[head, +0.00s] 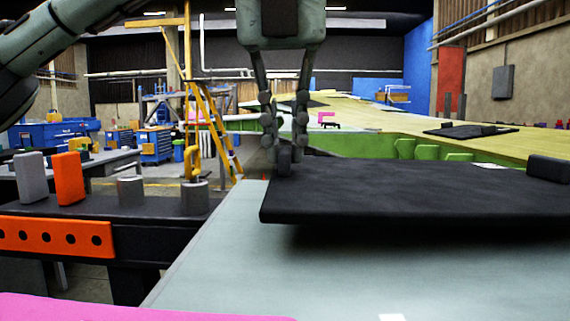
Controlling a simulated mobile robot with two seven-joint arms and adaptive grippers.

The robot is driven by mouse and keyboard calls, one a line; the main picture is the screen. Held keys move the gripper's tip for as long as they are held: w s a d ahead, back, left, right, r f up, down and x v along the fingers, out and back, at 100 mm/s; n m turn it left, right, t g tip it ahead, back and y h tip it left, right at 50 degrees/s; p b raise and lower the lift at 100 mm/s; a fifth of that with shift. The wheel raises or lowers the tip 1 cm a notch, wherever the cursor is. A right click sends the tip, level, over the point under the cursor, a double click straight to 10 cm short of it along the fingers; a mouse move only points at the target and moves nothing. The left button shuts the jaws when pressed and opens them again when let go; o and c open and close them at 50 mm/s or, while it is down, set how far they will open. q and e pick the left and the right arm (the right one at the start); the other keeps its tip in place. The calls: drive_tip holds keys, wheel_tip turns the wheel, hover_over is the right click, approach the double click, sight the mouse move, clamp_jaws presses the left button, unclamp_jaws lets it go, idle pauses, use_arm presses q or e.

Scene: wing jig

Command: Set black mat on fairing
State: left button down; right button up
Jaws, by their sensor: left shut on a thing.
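My left gripper (284,150) hangs from the top of the head view. The mat is flat, roughly level, and runs out of the picture at right, with a second raised block (550,169) there. Under it is a pale grey-green panel (330,275), which looks like the fairing. A dark shadow lies below the mat's front edge; the mat seems slightly above the panel, but contact is hard to tell. My right gripper is not in view.
A second black mat (470,131) lies on the yellow-green wing surface (400,120) behind. At left, a dark bench holds a grey block (31,177), an orange block (68,178) and metal cylinders (131,190). A yellow ladder (215,128) stands farther back.

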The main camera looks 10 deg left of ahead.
use_arm(q)
drive_tip(key=x, duration=0.2)
drive_tip(key=shift+s+f, duration=0.15)
drive_tip(key=shift+f, duration=0.25)
drive_tip(key=c, duration=1.6)
unclamp_jaws()
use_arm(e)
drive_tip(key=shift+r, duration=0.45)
use_arm(q)
drive_tip(key=v, duration=0.3)
drive_tip(key=p+v, duration=0.2)
drive_tip(key=v, duration=0.6)
drive_tip(key=shift+p, duration=0.35)
drive_tip(key=shift+s+r, duration=0.2)
drive_tip(key=shift+r, duration=0.3)
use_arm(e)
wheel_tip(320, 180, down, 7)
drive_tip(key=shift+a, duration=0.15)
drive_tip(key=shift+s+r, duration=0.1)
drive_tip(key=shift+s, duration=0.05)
